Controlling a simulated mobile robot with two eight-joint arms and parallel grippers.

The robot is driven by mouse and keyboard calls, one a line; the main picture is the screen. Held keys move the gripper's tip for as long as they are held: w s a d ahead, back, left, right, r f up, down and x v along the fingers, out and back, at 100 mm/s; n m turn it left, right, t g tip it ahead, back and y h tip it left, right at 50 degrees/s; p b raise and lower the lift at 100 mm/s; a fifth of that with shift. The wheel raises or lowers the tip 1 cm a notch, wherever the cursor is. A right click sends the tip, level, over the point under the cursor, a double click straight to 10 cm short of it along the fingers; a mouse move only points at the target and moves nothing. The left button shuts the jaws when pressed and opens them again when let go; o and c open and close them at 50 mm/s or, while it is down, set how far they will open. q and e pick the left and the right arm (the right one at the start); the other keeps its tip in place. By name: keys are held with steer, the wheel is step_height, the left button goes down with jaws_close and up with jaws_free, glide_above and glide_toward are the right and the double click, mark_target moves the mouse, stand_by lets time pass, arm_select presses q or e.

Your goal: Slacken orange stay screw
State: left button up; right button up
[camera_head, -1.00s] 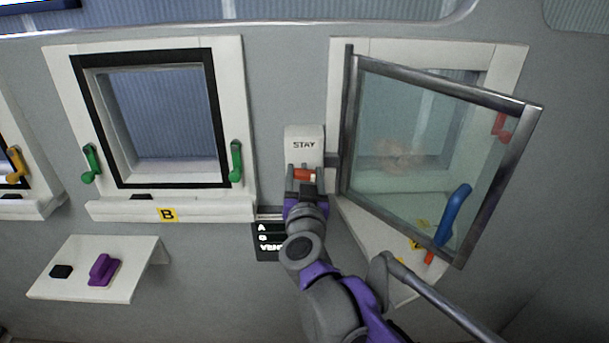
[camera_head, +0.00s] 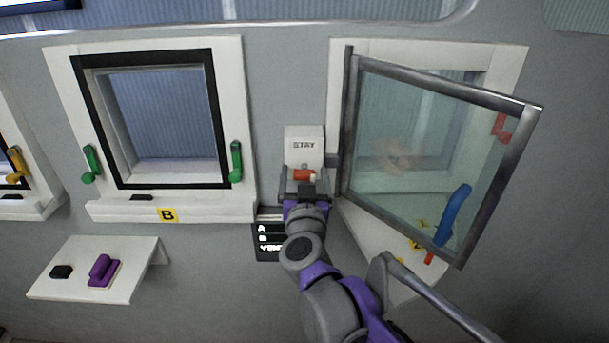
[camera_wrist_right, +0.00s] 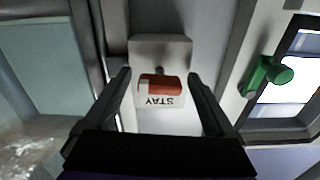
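The orange stay screw (camera_head: 303,175) sits on the front of the white block marked STAY (camera_head: 304,140), between the two windows. Its head is a short bar lying crosswise with a pale end. My right gripper (camera_head: 304,182) is open just in front of and below the screw. In the right wrist view, the screw (camera_wrist_right: 160,85) lies between the spread fingers of the gripper (camera_wrist_right: 158,82), with a gap on both sides. Whether the fingertips reach past the screw's depth is hard to tell. My left gripper is not in view.
The glass sash (camera_head: 425,150) stands swung open right of the block, close to my right arm, with a blue handle (camera_head: 453,215). Window B (camera_head: 160,115) with green handles is shut on the left. A small shelf (camera_head: 60,285) holds a purple item (camera_head: 104,270).

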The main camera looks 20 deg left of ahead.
steer(key=v, duration=1)
steer(key=shift+s, duration=0.4)
steer(key=shift+d, duration=0.1)
